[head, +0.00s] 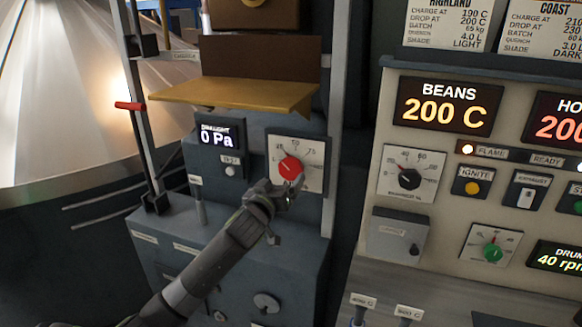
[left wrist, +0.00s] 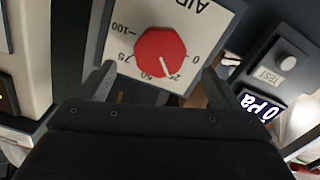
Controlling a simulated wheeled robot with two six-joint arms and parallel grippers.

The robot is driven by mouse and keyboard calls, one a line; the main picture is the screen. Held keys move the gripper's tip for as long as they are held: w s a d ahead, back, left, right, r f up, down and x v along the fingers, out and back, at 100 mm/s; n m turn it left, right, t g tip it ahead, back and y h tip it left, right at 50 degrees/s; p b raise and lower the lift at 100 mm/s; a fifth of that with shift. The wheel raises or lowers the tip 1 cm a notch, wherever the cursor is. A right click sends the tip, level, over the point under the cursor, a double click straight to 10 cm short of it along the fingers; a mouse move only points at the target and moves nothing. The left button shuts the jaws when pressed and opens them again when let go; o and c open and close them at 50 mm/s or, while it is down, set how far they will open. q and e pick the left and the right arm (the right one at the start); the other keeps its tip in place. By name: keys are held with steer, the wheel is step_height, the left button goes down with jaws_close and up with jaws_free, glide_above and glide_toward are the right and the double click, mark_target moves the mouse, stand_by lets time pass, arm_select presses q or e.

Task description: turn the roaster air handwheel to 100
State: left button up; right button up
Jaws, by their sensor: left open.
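The roaster air handwheel is a red knob (head: 290,167) on a pale square dial plate (head: 312,150). In the left wrist view the red knob (left wrist: 160,50) appears upside down, with marks from 0 to 100 around it. Its pale pointer line is close to the 25 mark. My left gripper (head: 283,187) is just below and in front of the knob in the head view. In the left wrist view its two fingers (left wrist: 158,76) are spread, one toward each side of the knob, with nothing between them. Whether they touch the knob I cannot tell.
A draught display (head: 219,136) reading 0 Pa and a test button (head: 230,171) are left of the dial. A yellow-brown shelf (head: 235,95) juts out above. A control panel with a black knob (head: 409,178) and a green knob (head: 493,252) stands at right.

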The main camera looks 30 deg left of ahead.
mark_target(290, 171)
arm_select(q)
steer(key=p+x, duration=0.1)
steer(key=x, duration=0.4)
steer(key=shift+w, duration=0.4)
steer(key=shift+p+x, duration=0.35)
steer(key=shift+x, duration=0.55)
steer(key=c, duration=1)
